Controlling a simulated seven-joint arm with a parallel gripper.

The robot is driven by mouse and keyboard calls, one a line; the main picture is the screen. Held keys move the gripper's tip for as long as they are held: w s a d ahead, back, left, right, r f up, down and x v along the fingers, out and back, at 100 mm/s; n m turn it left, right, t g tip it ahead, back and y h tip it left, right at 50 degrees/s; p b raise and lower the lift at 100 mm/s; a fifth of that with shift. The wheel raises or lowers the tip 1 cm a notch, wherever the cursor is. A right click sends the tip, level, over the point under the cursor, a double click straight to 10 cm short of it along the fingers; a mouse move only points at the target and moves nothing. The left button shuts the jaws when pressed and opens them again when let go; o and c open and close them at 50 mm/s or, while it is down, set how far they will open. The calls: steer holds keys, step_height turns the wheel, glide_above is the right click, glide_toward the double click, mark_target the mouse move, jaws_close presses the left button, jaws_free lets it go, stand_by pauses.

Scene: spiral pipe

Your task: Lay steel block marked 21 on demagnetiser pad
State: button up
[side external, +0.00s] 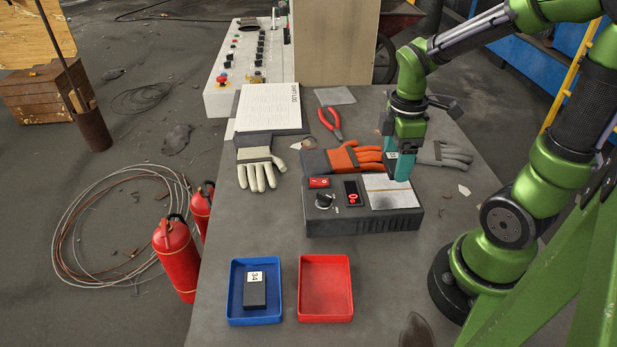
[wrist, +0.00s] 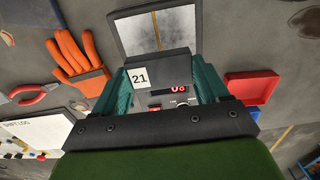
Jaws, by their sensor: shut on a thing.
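The steel block marked 21 (wrist: 168,69) is dark with a white label and sits between my teal fingers in the wrist view. In the side view its label (side external: 391,156) shows beside the fingers. My gripper (side external: 400,168) is shut on the block and points down above the far part of the demagnetiser pad. The pad (side external: 393,193) is a pale plate with a centre line, on top of a dark box. It also shows in the wrist view (wrist: 138,32), just beyond the block, with nothing lying on its visible part. The block's underside is hidden.
The demagnetiser box (side external: 350,224) has a knob, a red switch and a red display. A blue tray (side external: 235,310) holds a block marked 34 (side external: 255,293); the red tray (side external: 325,290) is empty. Gloves (side external: 355,158) and red pliers (side external: 330,122) lie behind the box.

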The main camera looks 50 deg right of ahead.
mark_target(390, 190)
steer(key=shift+f, duration=2.8)
steer(key=shift+f, duration=0.15)
steer(key=o, duration=1.4)
